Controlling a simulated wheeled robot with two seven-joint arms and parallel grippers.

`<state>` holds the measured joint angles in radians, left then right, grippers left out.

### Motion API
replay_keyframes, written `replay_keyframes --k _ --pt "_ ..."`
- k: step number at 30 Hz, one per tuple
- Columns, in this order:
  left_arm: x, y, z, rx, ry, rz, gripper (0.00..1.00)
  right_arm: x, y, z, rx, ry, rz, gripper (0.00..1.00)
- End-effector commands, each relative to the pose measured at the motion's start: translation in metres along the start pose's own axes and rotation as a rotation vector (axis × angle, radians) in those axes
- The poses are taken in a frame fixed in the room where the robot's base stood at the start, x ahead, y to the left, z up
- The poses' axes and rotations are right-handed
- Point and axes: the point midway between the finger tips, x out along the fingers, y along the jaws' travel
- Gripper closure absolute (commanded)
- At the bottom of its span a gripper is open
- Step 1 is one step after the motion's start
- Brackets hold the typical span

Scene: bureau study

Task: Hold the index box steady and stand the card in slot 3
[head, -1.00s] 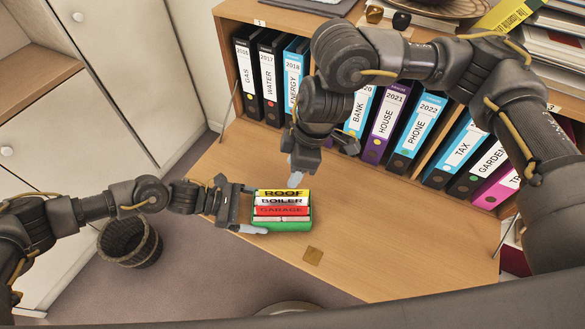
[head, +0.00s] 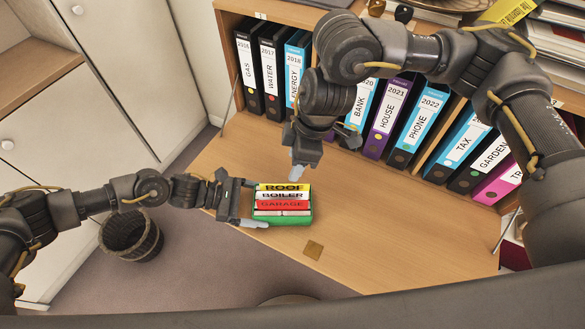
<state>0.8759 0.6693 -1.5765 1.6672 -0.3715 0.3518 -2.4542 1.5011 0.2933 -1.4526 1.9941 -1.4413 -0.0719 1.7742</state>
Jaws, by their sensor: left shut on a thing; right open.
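The green index box (head: 282,219) sits on the wooden desk flap near its left edge. A yellow card marked ROOF (head: 283,187), a white card marked BOILER (head: 282,195) and a red card marked GARAGE (head: 283,205) stand in it, one behind another. Pale card edges show in front. I cannot tell which slot each card is in. My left gripper (head: 252,205) is shut on the box's left side. My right gripper (head: 299,172) is open just behind the box's back edge, with no card visible in it. Its fingertips partly hide each other.
Upright labelled binders (head: 415,125) fill the shelf behind the desk flap (head: 400,245). A wooden bin (head: 131,237) stands on the floor at left. The flap's right half is clear.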

Motion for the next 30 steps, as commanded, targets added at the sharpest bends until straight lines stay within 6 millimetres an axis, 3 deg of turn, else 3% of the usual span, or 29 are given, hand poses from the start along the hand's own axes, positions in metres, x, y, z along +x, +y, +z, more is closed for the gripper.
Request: replay_keyframes --k 1,2,5,12,16,30 --pt "0.000 0.000 0.000 0.000 -0.001 -0.001 0.54 0.000 0.000 0.000 0.000 0.000 0.000 0.52" --pt "0.000 0.000 0.000 0.000 -0.001 -0.001 0.12 0.000 0.000 0.000 0.000 0.000 0.000 0.52" --pt "0.000 0.000 0.000 0.000 -0.001 -0.001 0.00 0.000 0.000 0.000 0.000 0.000 0.000 0.52" --pt "-0.001 0.000 0.000 0.000 0.000 0.000 0.00 0.000 0.000 0.000 0.000 0.000 0.000 0.52" --pt "-0.013 0.001 0.000 0.000 0.001 0.002 0.00 0.000 0.000 0.000 0.000 0.000 0.000 0.52" --pt "-0.102 0.001 0.000 0.000 0.001 0.002 0.00 0.000 0.000 0.000 0.000 0.000 0.000 0.52"
